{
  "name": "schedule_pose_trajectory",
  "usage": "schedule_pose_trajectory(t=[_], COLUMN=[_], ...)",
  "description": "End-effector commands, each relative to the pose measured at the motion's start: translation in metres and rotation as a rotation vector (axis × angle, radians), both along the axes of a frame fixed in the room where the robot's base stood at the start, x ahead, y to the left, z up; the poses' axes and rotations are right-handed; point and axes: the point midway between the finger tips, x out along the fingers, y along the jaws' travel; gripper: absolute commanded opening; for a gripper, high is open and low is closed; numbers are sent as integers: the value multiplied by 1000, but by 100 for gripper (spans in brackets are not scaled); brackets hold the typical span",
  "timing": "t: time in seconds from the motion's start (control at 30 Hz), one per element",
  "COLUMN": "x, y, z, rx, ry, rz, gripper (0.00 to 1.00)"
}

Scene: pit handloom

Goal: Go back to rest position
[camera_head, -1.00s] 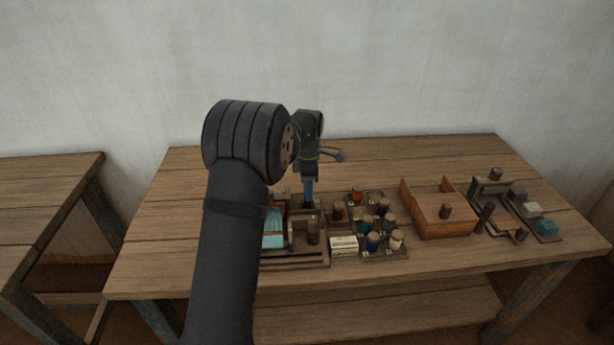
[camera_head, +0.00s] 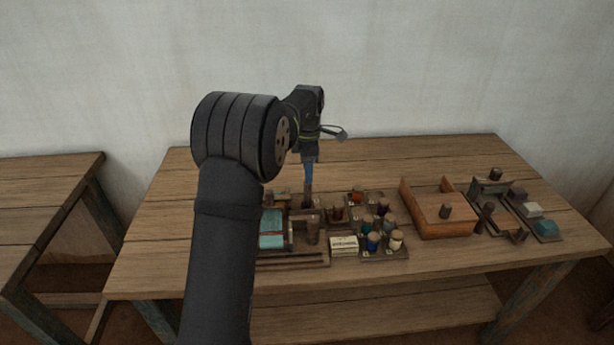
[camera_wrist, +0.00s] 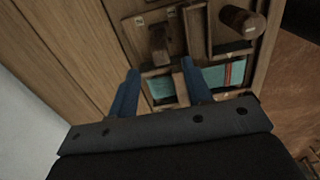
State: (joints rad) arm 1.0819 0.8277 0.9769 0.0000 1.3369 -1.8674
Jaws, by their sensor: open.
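My gripper (camera_head: 308,172) points down above the back of the wooden tray (camera_head: 290,262) on the table. In the wrist view my gripper (camera_wrist: 160,82) shows two blue fingers spread apart with nothing held between them. Beyond the fingertips lie a wooden peg-like piece (camera_wrist: 158,42) and a teal piece (camera_wrist: 160,88) in the tray. The teal cloth-like piece (camera_head: 271,228) also shows in the head view. My arm covers part of the tray's left side in the head view.
Several stoppered bottles (camera_head: 373,241) stand right of the tray beside a pale labelled block (camera_head: 343,244). An open wooden box (camera_head: 437,212) and racks with small blocks (camera_head: 531,210) lie further right. The back of the table (camera_head: 410,155) is clear. A second table (camera_head: 45,180) stands left.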

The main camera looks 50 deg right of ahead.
Motion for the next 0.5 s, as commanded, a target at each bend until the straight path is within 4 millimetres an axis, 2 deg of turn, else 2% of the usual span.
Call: schedule_pose_trajectory(t=[0.27, 0.5], x=[0, 0], y=[0, 0], z=[-3, -34], rx=[1, 3], ry=[1, 1], rz=[0, 0], gripper=[45, 45])
